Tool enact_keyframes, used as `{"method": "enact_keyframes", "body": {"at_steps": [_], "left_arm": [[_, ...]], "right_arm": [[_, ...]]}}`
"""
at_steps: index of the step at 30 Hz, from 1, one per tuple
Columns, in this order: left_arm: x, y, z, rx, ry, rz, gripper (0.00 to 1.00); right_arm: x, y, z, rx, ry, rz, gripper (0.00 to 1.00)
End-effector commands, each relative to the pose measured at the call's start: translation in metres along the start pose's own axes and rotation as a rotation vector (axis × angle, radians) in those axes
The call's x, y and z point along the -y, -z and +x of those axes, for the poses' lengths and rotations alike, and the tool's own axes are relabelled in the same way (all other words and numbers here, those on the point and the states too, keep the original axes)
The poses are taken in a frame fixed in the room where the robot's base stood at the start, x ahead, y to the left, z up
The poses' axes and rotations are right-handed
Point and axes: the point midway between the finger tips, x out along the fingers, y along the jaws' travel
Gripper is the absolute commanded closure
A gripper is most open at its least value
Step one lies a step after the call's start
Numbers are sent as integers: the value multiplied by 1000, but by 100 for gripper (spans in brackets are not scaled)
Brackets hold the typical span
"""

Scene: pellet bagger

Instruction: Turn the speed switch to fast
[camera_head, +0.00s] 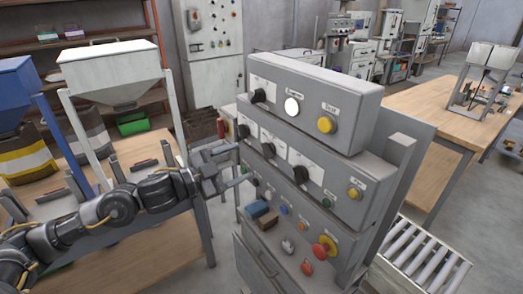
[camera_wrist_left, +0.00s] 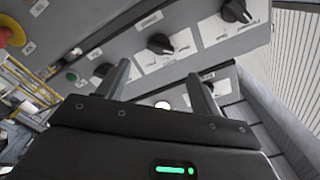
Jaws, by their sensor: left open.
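The grey control cabinet (camera_head: 335,150) carries several black rotary knobs on white label plates. One knob (camera_head: 257,96) is on the top box, and a row below it has a left knob (camera_head: 243,131), a middle knob (camera_head: 268,150) and a right knob (camera_head: 301,174). The labels are too small to read, so I cannot tell which is the speed switch. My left gripper (camera_head: 245,163) is open and empty at the panel's left side. In the left wrist view its fingers (camera_wrist_left: 158,70) point at the panel, with a black knob (camera_wrist_left: 160,44) beyond the gap, apparently untouched.
A red mushroom button (camera_head: 325,246) and small coloured buttons are on the lower panel. Blue and brown blocks (camera_head: 262,213) stick out near my gripper. A roller conveyor (camera_head: 425,255) is at right. A wooden bench with a white hopper (camera_head: 108,62) is at left.

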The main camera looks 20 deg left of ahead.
Motion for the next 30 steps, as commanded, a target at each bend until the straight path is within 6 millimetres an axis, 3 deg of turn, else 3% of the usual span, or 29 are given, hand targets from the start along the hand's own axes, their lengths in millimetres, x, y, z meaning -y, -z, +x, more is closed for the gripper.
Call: {"method": "enact_keyframes", "body": {"at_steps": [6, 13, 26, 30], "left_arm": [[3, 4, 43, -3, 2, -2, 35], [1, 2, 74, -1, 0, -1, 35], [0, 0, 83, 0, 0, 1, 35], [0, 0, 83, 0, 0, 1, 53]], "right_arm": [[-2, 1, -18, 1, -1, -1, 64], [-2, 2, -27, 1, -2, -1, 64], [-2, 2, -28, 0, -1, -1, 64], [-1, 2, -28, 0, -1, -1, 64]]}}
